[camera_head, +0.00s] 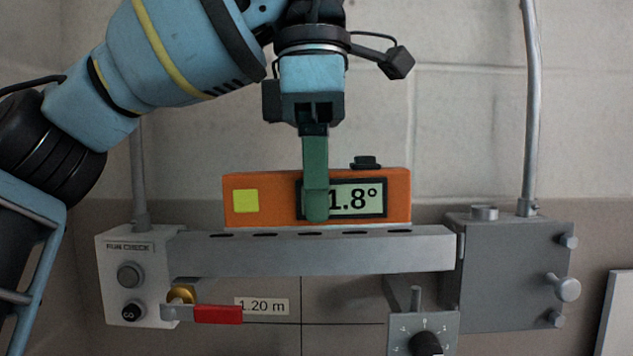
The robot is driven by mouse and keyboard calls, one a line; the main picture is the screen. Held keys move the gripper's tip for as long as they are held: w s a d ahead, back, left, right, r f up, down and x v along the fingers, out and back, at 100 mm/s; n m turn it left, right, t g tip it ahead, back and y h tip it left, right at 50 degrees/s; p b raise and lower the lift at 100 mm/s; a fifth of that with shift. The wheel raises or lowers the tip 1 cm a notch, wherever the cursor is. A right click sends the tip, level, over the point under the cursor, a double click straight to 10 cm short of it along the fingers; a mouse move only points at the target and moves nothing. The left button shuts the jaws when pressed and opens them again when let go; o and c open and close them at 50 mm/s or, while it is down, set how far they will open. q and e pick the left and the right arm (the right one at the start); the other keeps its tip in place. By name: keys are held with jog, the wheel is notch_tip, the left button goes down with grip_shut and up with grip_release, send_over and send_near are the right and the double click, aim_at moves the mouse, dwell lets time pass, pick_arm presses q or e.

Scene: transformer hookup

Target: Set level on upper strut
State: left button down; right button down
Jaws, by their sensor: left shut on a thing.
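An orange level (275,200) with a yellow-green square and a display reading about "1.8°" is in the middle of the head view. Its lower edge is at the top face of the grey upper strut (310,256), which has several dark slots; I cannot tell whether it presses fully on it. My left gripper (315,205) comes down from above, shut on the level, with a green finger in front of the left part of the display. That finger hides the start of the reading. My right gripper is not in view.
A light box marked "RUN CHECK" (137,283) is at the strut's left end and a grey box (510,270) at its right. A red-handled valve (217,314), a "1.20 m" label (262,306) and a dial box (423,335) are below. Conduit (533,110) rises at right.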

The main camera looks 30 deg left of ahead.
pick_arm(q)
jog(key=shift+w+a+f, duration=0.15)
jog(key=shift+w+a, duration=0.3)
jog(key=shift+w, duration=0.3)
jog(key=shift+w+a+f, duration=0.2)
jog(key=shift+w+a, duration=0.3)
jog(key=shift+w, duration=0.3)
jog(key=shift+w+a+f, duration=0.15)
jog(key=shift+w+a, duration=0.3)
jog(key=shift+w, duration=0.3)
jog(key=shift+f, duration=0.55)
jog(key=c, duration=1.1)
grip_release()
jog(key=shift+o, duration=0.2)
notch_tip(320, 180, up, 8)
jog(key=shift+f, duration=0.15)
jog(key=shift+s, duration=0.1)
